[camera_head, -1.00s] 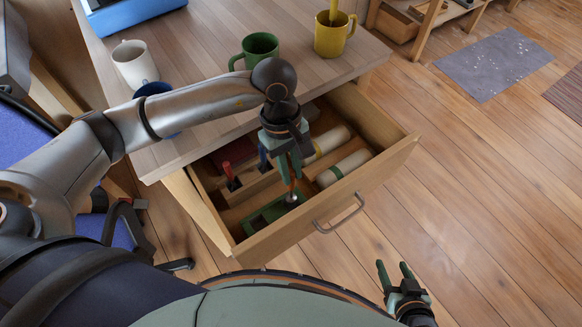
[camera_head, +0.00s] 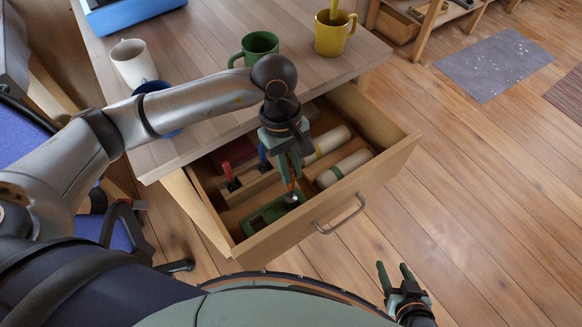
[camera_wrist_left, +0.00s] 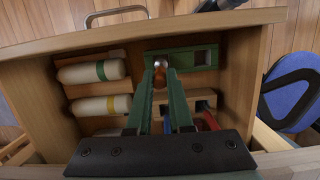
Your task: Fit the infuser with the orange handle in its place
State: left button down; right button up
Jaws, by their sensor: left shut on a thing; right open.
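My left gripper (camera_head: 291,172) is shut on the infuser with the orange handle (camera_head: 292,187) and holds it upright, metal end down, inside the open drawer. The infuser also shows between my fingertips in the left wrist view (camera_wrist_left: 160,75). Its metal end is over or at one end of a green holder (camera_head: 258,222) with recesses on the drawer floor. The holder also shows in the wrist view (camera_wrist_left: 203,55). I cannot tell whether the metal end touches it. My right gripper (camera_head: 395,272) is open and empty, low outside the drawer.
Red-handled (camera_head: 229,175) and blue-handled (camera_head: 263,157) pieces stand in the drawer (camera_head: 345,197). Two pale cylinders (camera_head: 343,169) lie on its right side. On the tabletop are a green mug (camera_head: 260,44), a yellow mug (camera_head: 333,38) and a white mug (camera_head: 133,62).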

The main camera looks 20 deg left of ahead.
aim_at(292, 190)
pick_arm(q)
jog(key=shift+b, duration=0.45)
dwell(0.3)
jog(key=shift+f+b, duration=0.35)
jog(key=shift+b, duration=0.3)
dwell(0.6)
jog(key=shift+w+a+b+x, duration=0.1)
jog(key=shift+b+x, duration=0.65)
jog(key=shift+b, duration=0.1)
jog(key=shift+w+a+b+x, duration=0.1)
jog(key=shift+a+b+x, duration=0.05)
jog(key=shift+b+x, duration=0.65)
jog(key=shift+w+a+b+x, duration=0.1)
jog(key=shift+b+x, duration=0.55)
jog(key=shift+b, duration=0.3)
jog(key=shift+f, duration=0.1)
dwell(0.4)
jog(key=c, duration=1.2)
grip_release()
jog(key=shift+o, duration=0.5)
jog(key=o, duration=1)
jog(key=shift+o, duration=0.2)
